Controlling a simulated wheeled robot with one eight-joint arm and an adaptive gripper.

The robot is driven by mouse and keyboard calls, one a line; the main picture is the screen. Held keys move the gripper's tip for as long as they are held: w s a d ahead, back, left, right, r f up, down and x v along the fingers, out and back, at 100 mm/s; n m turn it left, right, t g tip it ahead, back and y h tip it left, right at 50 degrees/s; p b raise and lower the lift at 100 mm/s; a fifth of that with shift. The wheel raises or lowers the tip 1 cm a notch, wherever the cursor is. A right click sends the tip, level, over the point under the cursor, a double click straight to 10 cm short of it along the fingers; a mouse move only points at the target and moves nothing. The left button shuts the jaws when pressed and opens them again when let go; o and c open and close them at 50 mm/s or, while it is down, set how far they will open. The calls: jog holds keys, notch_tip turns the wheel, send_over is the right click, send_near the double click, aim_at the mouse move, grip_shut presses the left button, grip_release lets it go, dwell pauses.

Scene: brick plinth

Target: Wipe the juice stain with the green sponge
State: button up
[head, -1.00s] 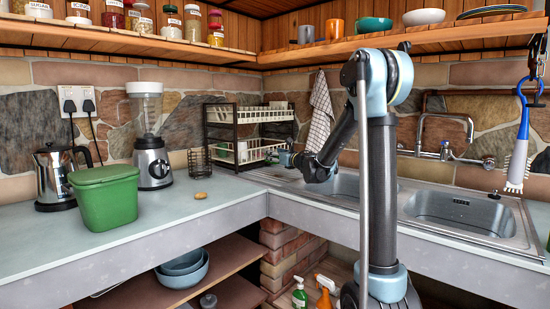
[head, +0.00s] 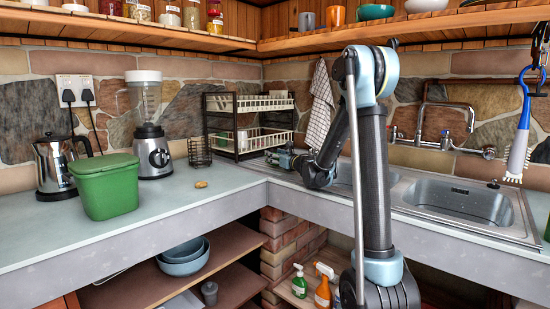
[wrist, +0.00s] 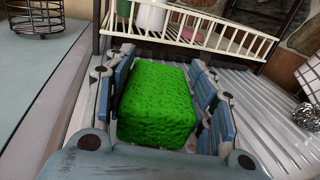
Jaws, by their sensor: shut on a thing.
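The green sponge (wrist: 158,108) is a bright, rough-textured block between the blue-grey fingers of my gripper (wrist: 163,88) in the wrist view. My gripper is shut on it, with a finger on either side, above the ribbed drainboard of the sink (wrist: 255,125). In the head view my gripper (head: 287,160) is small and reaches toward the front of the dish rack; the sponge cannot be made out there. My arm hides part of the sink and drainboard.
The dish rack (head: 250,125) stands close behind my gripper. Steel wool (wrist: 306,117) lies right of the sponge. The front-left counter is clear.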

jog(key=shift+f, duration=0.55)
dwell(0.6)
jog(key=shift+s+f, duration=0.1)
